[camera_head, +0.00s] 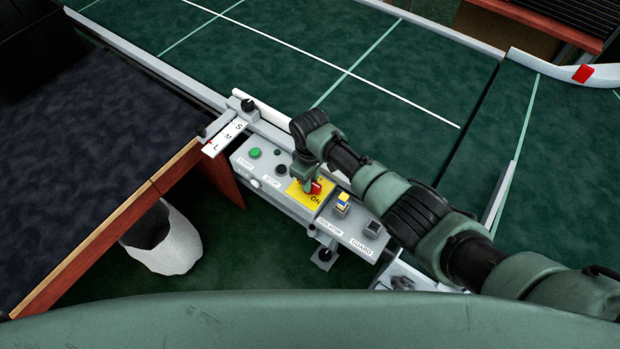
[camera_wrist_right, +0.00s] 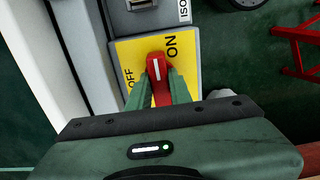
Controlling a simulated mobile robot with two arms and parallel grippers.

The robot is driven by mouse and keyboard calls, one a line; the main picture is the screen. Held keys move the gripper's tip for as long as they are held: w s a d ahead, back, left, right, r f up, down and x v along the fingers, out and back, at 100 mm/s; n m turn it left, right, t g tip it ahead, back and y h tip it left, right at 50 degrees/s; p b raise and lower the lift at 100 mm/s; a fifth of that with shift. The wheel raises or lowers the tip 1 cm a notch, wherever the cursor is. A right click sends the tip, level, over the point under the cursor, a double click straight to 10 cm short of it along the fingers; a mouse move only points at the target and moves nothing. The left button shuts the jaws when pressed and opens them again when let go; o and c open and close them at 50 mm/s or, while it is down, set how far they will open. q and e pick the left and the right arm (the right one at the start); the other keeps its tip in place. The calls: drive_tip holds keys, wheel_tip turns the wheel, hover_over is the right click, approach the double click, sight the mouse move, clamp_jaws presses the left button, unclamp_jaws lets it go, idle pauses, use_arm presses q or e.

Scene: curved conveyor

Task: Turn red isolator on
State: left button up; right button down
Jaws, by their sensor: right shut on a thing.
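The red isolator knob (camera_head: 315,188) sits on a yellow plate (camera_head: 295,193) on the control box. My right gripper (camera_head: 309,181) reaches down over it and hides part of the knob and plate. In the right wrist view the red knob (camera_wrist_right: 157,66) has a white line and stands nearly upright in the picture. The yellow plate (camera_wrist_right: 126,57) reads OFF left of the knob and ON at its upper right. The green fingers of the right gripper (camera_wrist_right: 158,80) are shut on the knob, one on each side. My left gripper is not in view.
The green conveyor (camera_head: 400,110) lies behind. A dark-topped table (camera_head: 90,150) stands left.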

drive_tip(key=shift+w+a+r, duration=0.1)
drive_tip(key=shift+w+r, duration=0.05)
drive_tip(key=shift+r, duration=0.05)
idle(0.3)
drive_tip(key=c, duration=1.6)
unclamp_jaws()
drive_tip(key=o, duration=0.3)
drive_tip(key=shift+f, duration=0.1)
drive_tip(key=shift+r, duration=3.95)
